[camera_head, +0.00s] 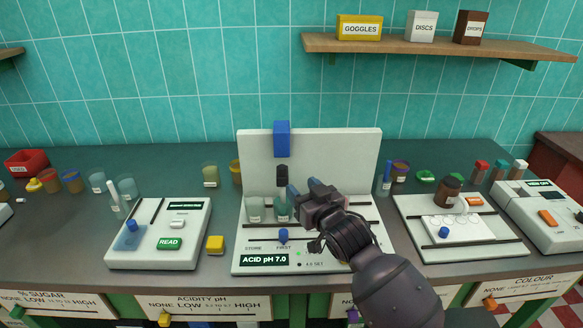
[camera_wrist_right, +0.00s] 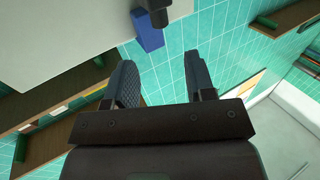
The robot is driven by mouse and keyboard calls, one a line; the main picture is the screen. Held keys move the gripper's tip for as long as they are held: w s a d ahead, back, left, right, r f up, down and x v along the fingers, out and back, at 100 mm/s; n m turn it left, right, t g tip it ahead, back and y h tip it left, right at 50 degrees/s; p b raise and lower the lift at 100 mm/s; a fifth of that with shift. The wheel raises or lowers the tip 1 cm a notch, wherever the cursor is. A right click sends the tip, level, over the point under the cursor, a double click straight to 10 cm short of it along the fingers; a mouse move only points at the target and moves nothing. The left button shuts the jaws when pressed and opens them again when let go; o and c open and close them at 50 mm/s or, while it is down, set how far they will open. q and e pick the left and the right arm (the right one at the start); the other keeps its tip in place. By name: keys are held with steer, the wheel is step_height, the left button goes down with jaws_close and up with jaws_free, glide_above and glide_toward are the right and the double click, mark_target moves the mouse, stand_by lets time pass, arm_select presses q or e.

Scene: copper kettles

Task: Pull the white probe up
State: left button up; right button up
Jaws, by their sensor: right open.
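The acid pH station (camera_head: 340,150) is a white panel with a base, in the middle of the bench. A blue block (camera_head: 281,139) sits on its panel, with a dark capped part (camera_head: 282,178) below it, above a teal-tinted beaker (camera_head: 283,208). I cannot pick out a white probe there for sure. A thin white stick (camera_head: 113,190) stands in a small glass at the left. My right gripper (camera_head: 298,189) is beside the dark part, on its right. In the right wrist view its fingers (camera_wrist_right: 158,68) are apart with only tiles between; the blue block (camera_wrist_right: 148,31) lies beyond them. My left gripper is out of view.
A paler beaker (camera_head: 254,209) stands left of the teal one. A meter with a READ button (camera_head: 169,243) and a yellow block (camera_head: 215,245) are at left. A white tray (camera_head: 470,248) with a brown bottle (camera_head: 448,190) is at right. A shelf (camera_head: 420,47) hangs above.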

mark_target(284, 169)
steer(key=x, duration=1)
steer(key=shift+w+a+b, duration=0.1)
steer(key=shift+w+b, duration=0.15)
steer(key=shift+b, duration=0.15)
jaws_close()
